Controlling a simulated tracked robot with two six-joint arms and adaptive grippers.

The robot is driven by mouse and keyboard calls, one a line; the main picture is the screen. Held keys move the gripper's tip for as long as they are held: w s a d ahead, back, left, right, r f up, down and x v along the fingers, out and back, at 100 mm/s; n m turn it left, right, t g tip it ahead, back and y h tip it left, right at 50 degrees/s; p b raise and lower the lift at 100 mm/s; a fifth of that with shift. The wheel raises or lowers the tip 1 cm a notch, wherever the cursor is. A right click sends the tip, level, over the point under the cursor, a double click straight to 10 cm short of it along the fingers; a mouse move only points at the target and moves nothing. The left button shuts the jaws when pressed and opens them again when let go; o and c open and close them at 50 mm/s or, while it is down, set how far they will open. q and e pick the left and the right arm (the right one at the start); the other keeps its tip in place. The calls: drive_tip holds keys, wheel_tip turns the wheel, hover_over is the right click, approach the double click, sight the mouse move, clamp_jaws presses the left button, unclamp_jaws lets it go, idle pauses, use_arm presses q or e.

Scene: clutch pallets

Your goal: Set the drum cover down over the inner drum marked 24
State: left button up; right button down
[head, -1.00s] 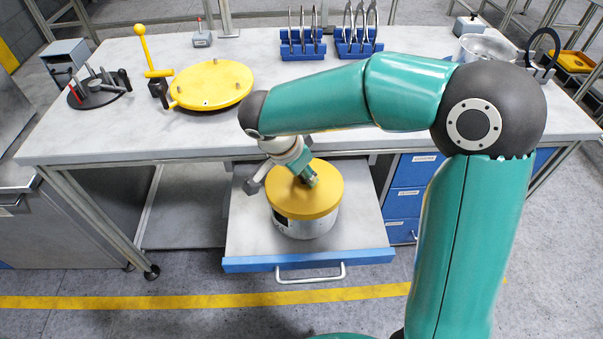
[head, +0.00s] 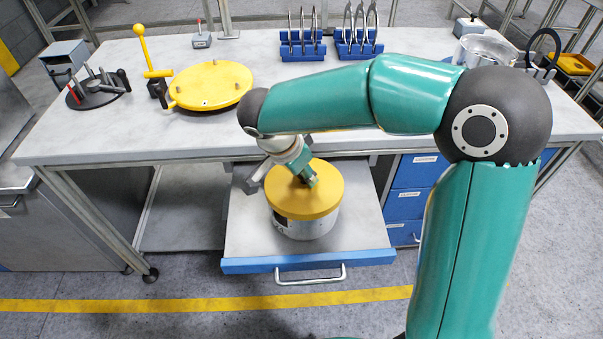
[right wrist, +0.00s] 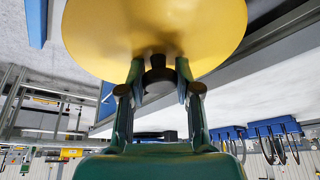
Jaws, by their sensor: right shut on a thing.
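The drum cover (head: 318,202) is a round yellow lid in the open drawer (head: 250,235) below the bench. It lies over a pale grey drum (head: 305,225) whose side shows below it, with a dark mark at the left. I cannot read a number there, or tell whether the cover is fully seated. My right gripper (head: 308,182) is above the cover, shut on its dark knob (right wrist: 158,72), which shows between the fingers in the right wrist view. The yellow cover (right wrist: 110,30) fills the top of that view. My left gripper is not in view.
The bench top (head: 130,135) stands behind and above the drawer. Blue drawers (head: 410,200) are to the right.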

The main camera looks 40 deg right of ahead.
drive_tip(key=shift+s+a+f, duration=0.15)
drive_tip(key=shift+f, duration=0.5)
drive_tip(key=c, duration=1.2)
unclamp_jaws()
drive_tip(key=o, duration=0.5)
drive_tip(key=shift+w, duration=0.2)
drive_tip(key=shift+r, duration=0.2)
drive_tip(key=shift+r+p, duration=2.8)
drive_tip(key=shift+r, duration=1.75)
